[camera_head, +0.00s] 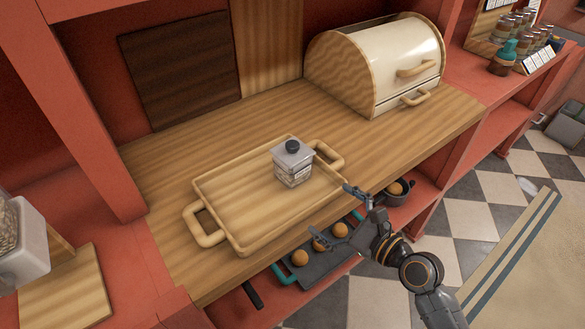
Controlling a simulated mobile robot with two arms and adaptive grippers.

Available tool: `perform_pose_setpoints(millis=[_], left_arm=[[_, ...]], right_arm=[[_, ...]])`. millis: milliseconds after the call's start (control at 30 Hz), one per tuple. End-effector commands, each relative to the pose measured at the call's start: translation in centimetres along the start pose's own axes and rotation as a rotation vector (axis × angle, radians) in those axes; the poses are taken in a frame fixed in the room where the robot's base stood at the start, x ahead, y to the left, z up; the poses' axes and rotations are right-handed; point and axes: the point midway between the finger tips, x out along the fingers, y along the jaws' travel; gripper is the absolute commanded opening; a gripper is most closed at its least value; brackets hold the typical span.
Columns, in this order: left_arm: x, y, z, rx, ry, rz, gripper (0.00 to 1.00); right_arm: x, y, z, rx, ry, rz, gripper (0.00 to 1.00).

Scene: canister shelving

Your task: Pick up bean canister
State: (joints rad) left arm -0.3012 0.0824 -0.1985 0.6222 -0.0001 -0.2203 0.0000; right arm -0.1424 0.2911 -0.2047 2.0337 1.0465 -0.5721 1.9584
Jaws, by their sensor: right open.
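The bean canister (293,168) is a small square clear jar with a grey top and a black knob. It stands upright on a wooden tray (225,200) with two handles, near the tray's right end. My right gripper (345,212) is in front of the tray's right front corner, to the right of and nearer than the canister. It is open, with nothing between its fingers, and apart from the canister. My left gripper is not in view.
A cream bread box (390,60) stands at the back right of the wooden counter (400,130). On a lower shelf below my right gripper are a dark baking tray (318,263) with round buns and a small pot (398,195). Another clear canister (15,235) stands at far left.

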Motion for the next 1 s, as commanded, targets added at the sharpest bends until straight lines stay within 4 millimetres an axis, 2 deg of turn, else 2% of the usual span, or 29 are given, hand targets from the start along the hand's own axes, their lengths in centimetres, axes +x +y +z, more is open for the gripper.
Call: perform_pose_setpoints(millis=[133,300,367,700,1000], left_arm=[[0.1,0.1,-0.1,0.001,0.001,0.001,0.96],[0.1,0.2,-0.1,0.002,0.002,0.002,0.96],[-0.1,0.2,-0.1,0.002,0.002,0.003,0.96],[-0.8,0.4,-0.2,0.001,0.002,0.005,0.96],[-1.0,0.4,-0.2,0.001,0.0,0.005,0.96]], right_arm=[[0.3,-2.2,2.6,0.257,-0.101,-0.036,1.0],[0.7,-3.4,4.1,0.405,-0.156,-0.048,1.0],[1.3,-3.6,4.3,0.419,-0.162,-0.049,1.0],[7.5,-4.1,5.2,0.418,-0.161,-0.049,1.0],[10.0,-4.4,5.3,0.415,-0.159,-0.048,1.0]])
